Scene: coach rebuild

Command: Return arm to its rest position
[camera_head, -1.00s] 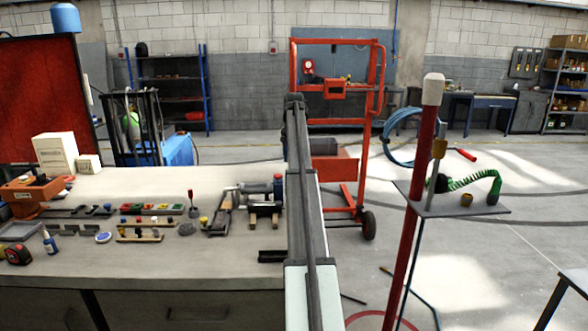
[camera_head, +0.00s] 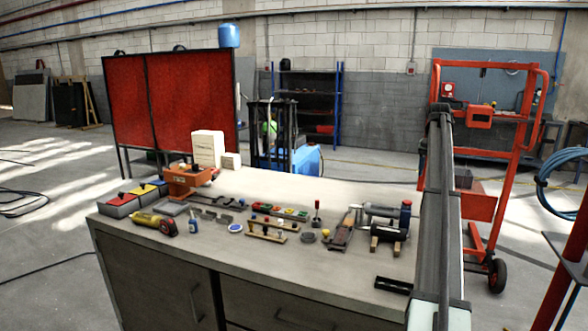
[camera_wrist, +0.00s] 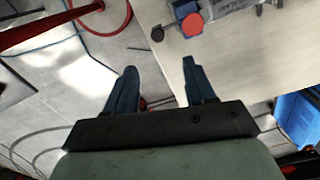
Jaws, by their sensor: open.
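My gripper (camera_wrist: 157,88) shows in the wrist view with its two dark blue fingers spread apart and nothing between them. It is over the edge of the workbench, with pale bench top on the right and floor on the left. In the head view my arm stands in front of the bench's right end, and the gripper cannot be made out there. The workbench (camera_head: 290,290) carries tools and parts. A grey tool with a red end (camera_wrist: 192,24) lies at the top of the wrist view, apart from the fingers.
An orange cart (camera_head: 478,207) stands behind my arm on the right. A red post (camera_head: 566,265) is at the far right. A red screen (camera_head: 175,100) stands behind the bench at left. Open floor (camera_head: 40,240) lies left of the bench.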

